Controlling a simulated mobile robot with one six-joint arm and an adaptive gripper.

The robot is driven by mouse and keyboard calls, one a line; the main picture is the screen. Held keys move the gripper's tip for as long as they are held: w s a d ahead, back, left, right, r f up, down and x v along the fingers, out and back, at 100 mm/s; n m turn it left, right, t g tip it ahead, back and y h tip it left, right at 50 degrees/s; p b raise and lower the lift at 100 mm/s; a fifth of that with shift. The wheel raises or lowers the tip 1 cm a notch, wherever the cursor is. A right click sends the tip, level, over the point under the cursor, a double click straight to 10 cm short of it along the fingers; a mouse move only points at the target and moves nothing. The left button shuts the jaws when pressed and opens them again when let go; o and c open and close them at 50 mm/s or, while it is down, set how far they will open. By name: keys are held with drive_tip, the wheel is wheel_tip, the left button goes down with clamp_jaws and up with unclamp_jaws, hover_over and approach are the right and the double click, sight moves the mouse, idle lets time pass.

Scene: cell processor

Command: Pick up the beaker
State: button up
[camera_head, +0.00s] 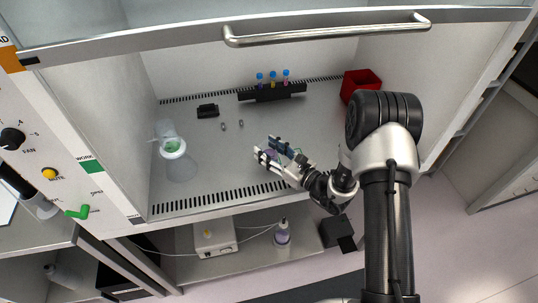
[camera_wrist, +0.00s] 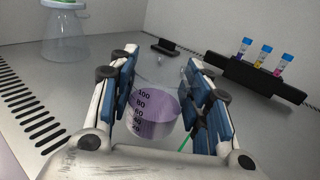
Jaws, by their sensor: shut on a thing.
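In the head view my gripper (camera_head: 272,150) is over the front middle of the cabinet floor, and the beaker is mostly hidden by the fingers. I cannot tell whether its base touches the floor.
A clear vessel with green (camera_head: 173,147) stands at the left. A black rack (camera_head: 272,93) with blue-capped tubes stands at the back, near a small black holder (camera_head: 208,111) and a red bin (camera_head: 360,84). The raised sash with its handle (camera_head: 330,31) spans the top.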

wheel_tip(320, 180, up, 16)
drive_tip(key=p, duration=0.3)
drive_tip(key=shift+r+p, duration=0.15)
drive_tip(key=shift+p, duration=0.25)
